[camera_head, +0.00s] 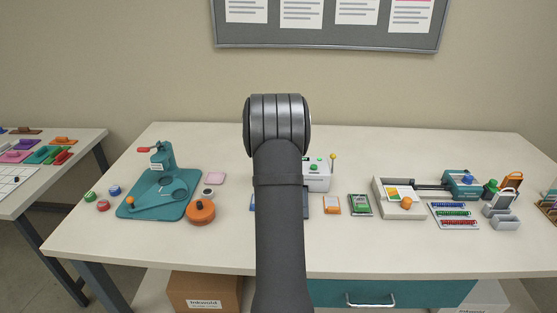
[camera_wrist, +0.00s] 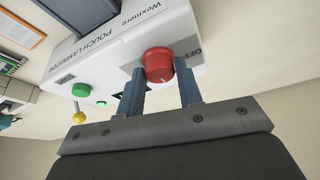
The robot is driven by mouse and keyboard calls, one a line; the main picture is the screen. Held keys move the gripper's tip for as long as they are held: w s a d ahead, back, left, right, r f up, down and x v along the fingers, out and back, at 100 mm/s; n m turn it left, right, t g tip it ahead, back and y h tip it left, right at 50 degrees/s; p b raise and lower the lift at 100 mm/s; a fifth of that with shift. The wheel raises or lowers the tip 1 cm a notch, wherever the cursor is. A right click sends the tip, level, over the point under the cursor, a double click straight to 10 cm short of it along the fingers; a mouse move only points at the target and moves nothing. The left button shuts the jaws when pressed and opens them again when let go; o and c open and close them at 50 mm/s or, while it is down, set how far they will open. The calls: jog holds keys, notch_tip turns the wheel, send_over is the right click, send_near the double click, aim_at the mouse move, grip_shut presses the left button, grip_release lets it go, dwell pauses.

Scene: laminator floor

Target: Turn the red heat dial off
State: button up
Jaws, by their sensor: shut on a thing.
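The red heat dial (camera_wrist: 158,62) is on the front of a white pouch laminator (camera_wrist: 125,45) in the wrist view. My gripper (camera_wrist: 161,76) has one finger on each side of the dial and is shut on it. A printed "OFF" label lies beside the dial, partly behind a finger. I cannot tell which way the dial points. In the head view the laminator (camera_head: 318,180) is mostly hidden behind my arm; the dial and my gripper are hidden there.
Two green buttons and a yellow-knobbed lever (camera_wrist: 79,117) are near the dial. On the table (camera_head: 350,250), a teal press (camera_head: 160,200) stands left and a white-framed device (camera_head: 400,208) right. Small orange and green items lie just right of the laminator.

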jog(key=n+y, duration=0.1)
jog(key=n, duration=0.2)
jog(key=n+y, duration=0.1)
jog(key=n, duration=0.2)
jog(key=shift+d, duration=0.2)
jog(key=shift+w+n+g+y, duration=0.1)
jog(key=shift+n+g+y, duration=0.35)
jog(key=shift+n, duration=0.9)
jog(key=shift+n+g+y, duration=0.15)
jog(key=shift+n+y, duration=0.5)
jog(key=shift+n, duration=0.7)
jog(key=o, duration=1)
jog(key=shift+c, duration=0.2)
jog(key=v, duration=1.7)
jog(key=shift+r, duration=0.2)
jog(key=shift+d, duration=0.15)
jog(key=x, duration=1.7)
jog(key=shift+f, duration=0.25)
